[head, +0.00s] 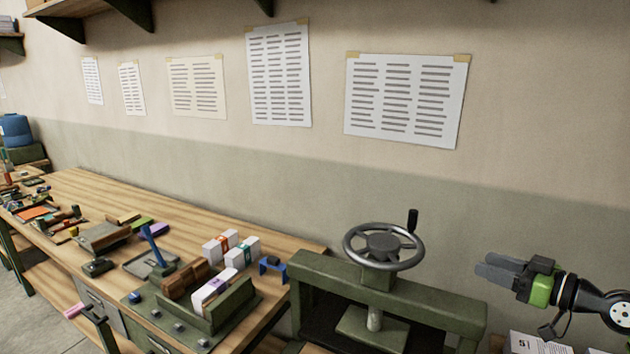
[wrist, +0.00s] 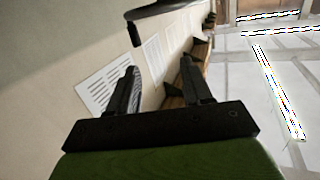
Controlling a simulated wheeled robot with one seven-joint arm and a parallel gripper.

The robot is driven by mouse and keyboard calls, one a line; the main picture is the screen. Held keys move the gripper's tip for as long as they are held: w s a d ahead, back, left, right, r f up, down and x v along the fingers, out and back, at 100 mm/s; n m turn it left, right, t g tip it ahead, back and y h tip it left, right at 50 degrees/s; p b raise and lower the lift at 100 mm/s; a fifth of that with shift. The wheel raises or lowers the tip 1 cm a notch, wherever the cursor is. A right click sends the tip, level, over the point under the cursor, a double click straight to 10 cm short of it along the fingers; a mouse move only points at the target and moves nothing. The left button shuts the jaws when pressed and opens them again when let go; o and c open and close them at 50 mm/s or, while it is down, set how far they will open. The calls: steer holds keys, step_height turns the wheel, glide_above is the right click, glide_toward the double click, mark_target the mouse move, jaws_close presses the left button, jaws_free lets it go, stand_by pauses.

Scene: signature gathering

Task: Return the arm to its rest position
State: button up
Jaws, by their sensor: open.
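My gripper (head: 502,268) is at the right of the head view, raised above the level of the bench and to the right of the press handwheel. It points left. In the wrist view my gripper (wrist: 158,88) shows two dark fingers standing apart with nothing between them. My arm comes in from the right edge of the head view.
A green press with a grey handwheel (head: 384,246) stands left of my gripper. A wooden bench (head: 180,212) holds a green fixture (head: 232,306), white packs and tools. A numbered paper stack (head: 538,343) lies below my gripper. Papers (head: 405,98) hang on the wall.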

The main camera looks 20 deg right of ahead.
steer(key=w+a+f+g, duration=0.1)
steer(key=w+a+g, duration=0.2)
steer(key=w+a, duration=0.45)
steer(key=w+a+g, duration=0.3)
steer(key=w+a, duration=0.1)
steer(key=a, duration=0.7)
steer(key=s+a+f+g+h, duration=0.1)
steer(key=a+g, duration=0.2)
steer(key=a, duration=0.8)
steer(key=s+a+m+g+h, duration=0.1)
steer(key=s+a+h, duration=0.2)
steer(key=s+a, duration=0.9)
steer(key=s+d+f+m, duration=0.1)
steer(key=s+f, duration=0.1)
steer(key=s, duration=0.4)
steer(key=s+d+f+m+h, duration=0.1)
steer(key=s+f, duration=0.1)
steer(key=s, duration=0.5)
steer(key=shift+d+f, duration=0.15)
steer(key=shift+f, duration=0.1)
